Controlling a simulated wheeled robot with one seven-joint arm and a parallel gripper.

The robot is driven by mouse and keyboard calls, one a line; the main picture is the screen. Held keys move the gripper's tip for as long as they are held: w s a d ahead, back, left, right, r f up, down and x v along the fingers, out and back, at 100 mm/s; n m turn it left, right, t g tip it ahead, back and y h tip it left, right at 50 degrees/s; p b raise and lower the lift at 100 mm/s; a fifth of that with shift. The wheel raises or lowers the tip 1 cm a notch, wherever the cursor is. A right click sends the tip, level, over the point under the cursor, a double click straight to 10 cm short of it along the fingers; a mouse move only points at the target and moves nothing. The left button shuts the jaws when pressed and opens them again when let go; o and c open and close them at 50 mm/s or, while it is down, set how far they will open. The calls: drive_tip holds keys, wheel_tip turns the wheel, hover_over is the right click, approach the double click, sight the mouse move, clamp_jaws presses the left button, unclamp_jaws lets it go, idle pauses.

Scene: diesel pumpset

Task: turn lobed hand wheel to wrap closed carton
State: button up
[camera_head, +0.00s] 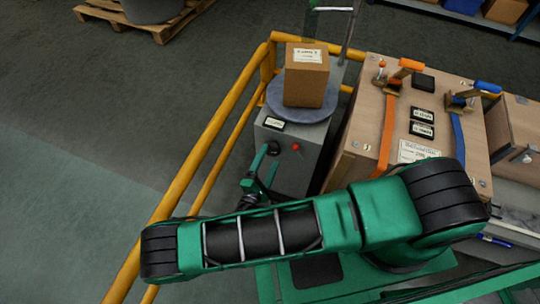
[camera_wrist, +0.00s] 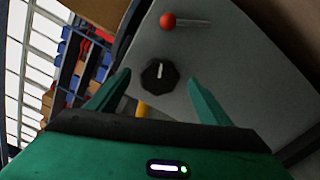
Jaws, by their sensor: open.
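A closed brown carton (camera_head: 306,76) with a white label stands on a round grey turntable (camera_head: 285,106) on top of a grey machine. The black lobed hand wheel (camera_wrist: 160,75), with a white mark on it, sits on the machine's grey front panel (camera_wrist: 222,55). A gap shows between the wheel and each finger.
A red ball-ended lever (camera_wrist: 168,20) sits close to the wheel on the same panel. Yellow rails (camera_head: 215,125) run along the left and back of the machine. A wooden crate (camera_head: 360,130) with orange and blue straps stands close on the right. Open floor lies left of the rails.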

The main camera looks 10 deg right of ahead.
sight(270, 152)
drive_tip(key=v, duration=0.8)
drive_tip(key=shift+s, duration=0.2)
drive_tip(key=shift+a+f, duration=0.1)
drive_tip(key=w+d+n, duration=0.1)
drive_tip(key=w+n, duration=0.2)
drive_tip(key=n, duration=0.1)
drive_tip(key=w+d+n, duration=0.2)
drive_tip(key=w+n, duration=0.2)
drive_tip(key=w+d+n, duration=0.2)
drive_tip(key=w+n, duration=0.1)
drive_tip(key=n, duration=0.2)
drive_tip(key=shift+w+d+f, duration=0.2)
drive_tip(key=shift+w, duration=0.1)
drive_tip(key=c, duration=1)
